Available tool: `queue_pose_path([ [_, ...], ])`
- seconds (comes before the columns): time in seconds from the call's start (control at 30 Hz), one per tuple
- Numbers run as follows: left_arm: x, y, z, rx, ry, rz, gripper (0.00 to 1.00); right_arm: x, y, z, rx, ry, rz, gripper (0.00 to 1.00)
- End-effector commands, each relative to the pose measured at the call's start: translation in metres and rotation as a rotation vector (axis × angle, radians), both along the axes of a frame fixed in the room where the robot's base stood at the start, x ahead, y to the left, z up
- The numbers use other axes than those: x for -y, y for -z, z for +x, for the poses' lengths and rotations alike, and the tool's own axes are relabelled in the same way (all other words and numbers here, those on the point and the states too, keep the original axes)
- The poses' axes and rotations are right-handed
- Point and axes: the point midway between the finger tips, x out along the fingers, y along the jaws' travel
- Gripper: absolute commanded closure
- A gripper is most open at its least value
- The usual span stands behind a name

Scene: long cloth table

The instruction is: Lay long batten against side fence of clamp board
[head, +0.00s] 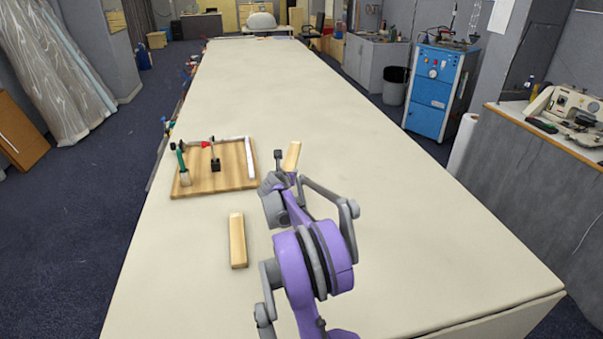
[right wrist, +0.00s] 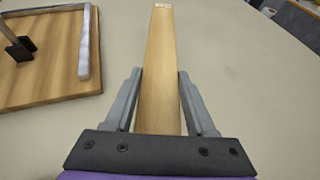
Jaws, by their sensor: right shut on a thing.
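My right gripper (head: 289,173) is shut on a pale wooden batten (head: 292,154), just right of the clamp board (head: 226,179). In the right wrist view, the batten (right wrist: 158,55) lies between the two grey fingers (right wrist: 160,74) and points away from me. Its near part is hidden by the gripper. The board carries a light grey side fence (head: 251,158) along its right edge, also visible in the right wrist view (right wrist: 85,50). The held batten is apart from the fence, to its right. My left gripper is not in view.
Another wooden batten (head: 238,242) lies on the cloth table (head: 258,85) in front of the board. A green-handled clamp (head: 182,160) and a dark, red-tipped clamp (head: 214,158) stand on the board. The table is clear beyond the board and to the right.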

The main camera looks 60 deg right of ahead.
Motion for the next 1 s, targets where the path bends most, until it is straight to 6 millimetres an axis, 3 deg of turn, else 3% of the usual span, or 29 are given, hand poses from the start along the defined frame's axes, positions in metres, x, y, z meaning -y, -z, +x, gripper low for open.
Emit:
queue_pose_path([
  [0.1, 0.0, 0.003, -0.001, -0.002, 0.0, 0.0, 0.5, 0.027, -0.003, -0.023, 0.003, 0.044, -0.003, 1.0],
  [0.23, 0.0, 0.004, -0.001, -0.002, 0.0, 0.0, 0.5, 0.04, -0.003, -0.035, 0.006, 0.066, -0.005, 1.0],
  [0.5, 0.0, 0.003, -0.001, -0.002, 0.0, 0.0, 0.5, 0.042, 0.042, -0.037, 0.006, 0.07, -0.005, 1.0],
  [1.0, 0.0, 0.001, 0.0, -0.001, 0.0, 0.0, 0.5, 0.041, 0.094, -0.037, 0.005, 0.069, -0.005, 1.0],
])
